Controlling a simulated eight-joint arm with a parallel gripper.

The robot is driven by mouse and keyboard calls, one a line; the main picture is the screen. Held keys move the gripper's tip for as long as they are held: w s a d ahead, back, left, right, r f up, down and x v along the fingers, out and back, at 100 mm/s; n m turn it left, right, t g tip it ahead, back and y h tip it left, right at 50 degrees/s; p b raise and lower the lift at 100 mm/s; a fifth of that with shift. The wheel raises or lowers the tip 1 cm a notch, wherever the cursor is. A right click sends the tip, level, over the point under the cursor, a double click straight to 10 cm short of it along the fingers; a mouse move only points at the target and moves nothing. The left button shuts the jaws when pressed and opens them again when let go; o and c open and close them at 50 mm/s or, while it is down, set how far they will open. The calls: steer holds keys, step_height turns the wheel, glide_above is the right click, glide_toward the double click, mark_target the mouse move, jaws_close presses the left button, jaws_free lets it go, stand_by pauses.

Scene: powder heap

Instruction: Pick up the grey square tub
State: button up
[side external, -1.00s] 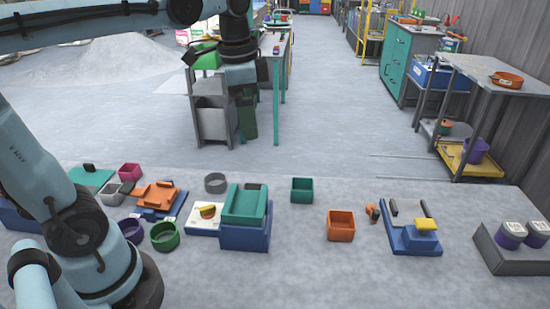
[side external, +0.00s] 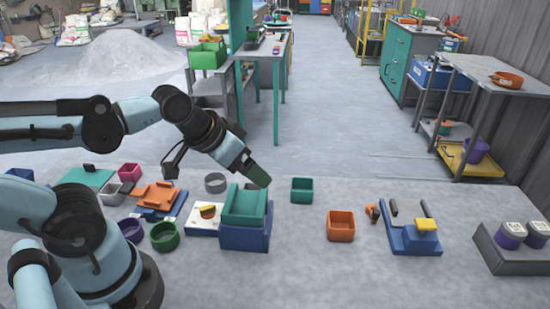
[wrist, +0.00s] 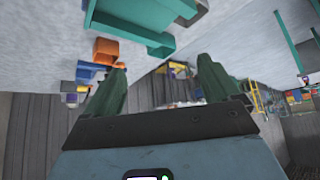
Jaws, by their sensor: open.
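I cannot make out the grey square tub in the wrist view.
A grey round tub (side external: 215,183), green round tub (side external: 164,236), purple round tub (side external: 131,229) and orange fixture (side external: 157,196) crowd the left.

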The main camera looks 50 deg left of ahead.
steer(key=shift+w+a+r+n+g, duration=0.2)
steer(key=shift+w+a+n+g, duration=0.1)
steer(key=shift+w+n+g, duration=0.15)
steer(key=w+a+f+n+g, duration=0.1)
steer(key=f+n+g, duration=0.1)
steer(key=w+a+f+n+g, duration=0.2)
steer(key=n, duration=0.1)
steer(key=w+a+f+n+g, duration=0.1)
steer(key=f+n+g, duration=0.1)
steer(key=f+n, duration=0.1)
steer(key=shift+w+a+f, duration=0.1)
steer(key=shift+w+a, duration=0.25)
steer(key=shift+a, duration=0.05)
steer(key=shift+s+d+f, duration=0.1)
steer(key=shift+s+f, duration=0.05)
steer(key=shift+f, duration=3.05)
steer(key=shift+c, duration=0.3)
steer(key=c, duration=1.1)
